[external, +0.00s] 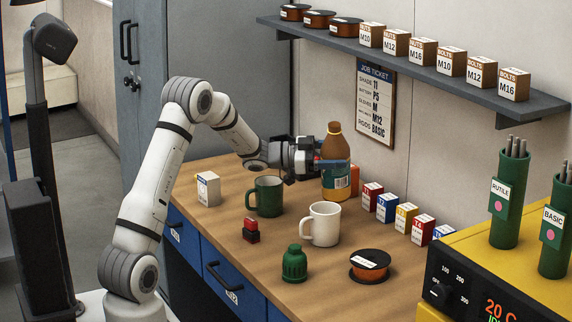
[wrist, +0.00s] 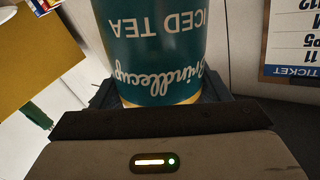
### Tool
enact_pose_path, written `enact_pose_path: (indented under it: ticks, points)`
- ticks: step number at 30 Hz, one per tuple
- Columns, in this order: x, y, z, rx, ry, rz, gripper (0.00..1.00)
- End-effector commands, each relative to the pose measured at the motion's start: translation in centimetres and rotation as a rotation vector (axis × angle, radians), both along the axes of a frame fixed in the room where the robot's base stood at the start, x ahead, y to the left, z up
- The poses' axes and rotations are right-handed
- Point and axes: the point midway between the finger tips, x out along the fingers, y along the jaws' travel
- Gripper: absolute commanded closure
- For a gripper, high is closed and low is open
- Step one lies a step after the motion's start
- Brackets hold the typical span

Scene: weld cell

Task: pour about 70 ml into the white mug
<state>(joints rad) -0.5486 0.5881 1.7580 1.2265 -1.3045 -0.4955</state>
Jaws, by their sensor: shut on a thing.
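The white mug (external: 322,225) stands upright on the wooden bench in the external view, its handle to the left. Its inside is not clear to see. My gripper (external: 322,166) is shut on a brown bottle (external: 337,150) with an orange-tan top, behind the white mug. The bottle is upright; I cannot tell whether its base touches the bench. In the wrist view the bottle's teal label (wrist: 155,50) reads "Brindlecup ICED TEA" upside down and fills the space between the jaws.
A green mug (external: 268,197) stands left of the white mug. A red stamp (external: 251,231), a green knobbed object (external: 294,264) and a wire spool (external: 370,264) lie in front. Small numbered boxes (external: 405,216) line the wall. A shelf (external: 420,72) hangs above.

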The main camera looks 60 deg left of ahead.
Motion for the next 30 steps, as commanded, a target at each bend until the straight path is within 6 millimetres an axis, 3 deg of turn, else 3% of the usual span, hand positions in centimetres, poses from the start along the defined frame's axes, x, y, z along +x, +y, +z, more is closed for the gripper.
enact_pose_path:
  ticks: [4,13,30]
  points:
    - [-0.1,-0.1,0.7,-0.056,0.055,-0.001,0.68]
    - [-0.3,-0.3,-1.2,-0.16,0.159,-0.002,0.68]
    - [-0.3,-0.3,-1.6,-0.175,0.174,-0.002,0.68]
